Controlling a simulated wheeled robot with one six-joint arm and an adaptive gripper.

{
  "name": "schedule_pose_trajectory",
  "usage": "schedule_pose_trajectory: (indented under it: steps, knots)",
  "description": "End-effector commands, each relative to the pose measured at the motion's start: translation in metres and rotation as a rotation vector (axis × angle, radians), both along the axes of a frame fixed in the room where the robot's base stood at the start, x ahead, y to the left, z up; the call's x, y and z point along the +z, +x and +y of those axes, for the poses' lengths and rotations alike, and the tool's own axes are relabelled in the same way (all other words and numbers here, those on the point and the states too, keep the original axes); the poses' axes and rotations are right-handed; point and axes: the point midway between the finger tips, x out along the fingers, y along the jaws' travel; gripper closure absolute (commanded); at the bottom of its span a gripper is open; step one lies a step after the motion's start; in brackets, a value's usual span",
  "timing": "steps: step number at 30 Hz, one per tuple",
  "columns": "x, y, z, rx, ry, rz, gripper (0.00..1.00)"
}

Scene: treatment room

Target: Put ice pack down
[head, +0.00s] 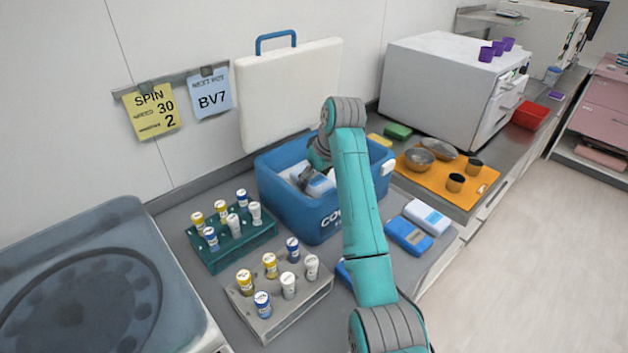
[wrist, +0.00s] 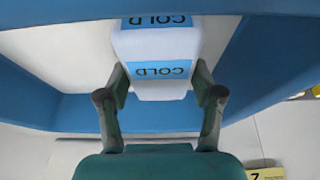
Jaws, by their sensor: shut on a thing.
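In the wrist view a white ice pack with blue COLD labels (wrist: 155,52) sits between the two fingers of my gripper (wrist: 160,95), which is shut on it. The ice pack is inside the blue cooler box (wrist: 70,108), near one wall. In the head view my gripper (head: 308,180) reaches down into the cooler (head: 290,205), and the ice pack (head: 320,186) shows partly beneath it. My arm hides part of the cooler's right side. Whether the pack touches the cooler floor, I cannot tell.
The cooler's white lid (head: 288,92) leans on the wall behind. A blue pack (head: 408,235) and a white-and-blue pack (head: 427,217) lie right of the cooler. A green tube rack (head: 232,245) and a grey tube rack (head: 285,308) stand at left and front.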

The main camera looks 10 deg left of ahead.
Motion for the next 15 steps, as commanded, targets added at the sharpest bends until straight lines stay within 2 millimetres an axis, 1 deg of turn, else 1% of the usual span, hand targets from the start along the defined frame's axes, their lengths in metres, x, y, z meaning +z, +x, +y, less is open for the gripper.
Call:
schedule_pose_trajectory:
  steps: [1, 3, 13, 14, 15]
  knots:
    - [-0.0075, -0.0005, -0.0002, -0.001, -0.001, 0.002, 0.77]
    - [-0.0119, -0.0002, -0.0001, 0.000, 0.000, 0.000, 0.77]
    - [-0.0141, 0.0000, 0.0000, 0.000, 0.001, -0.001, 0.77]
    - [-0.0139, -0.0001, -0.0001, 0.000, 0.000, 0.000, 0.26]
    - [-0.0138, 0.0000, 0.0000, 0.000, 0.000, 0.000, 0.16]
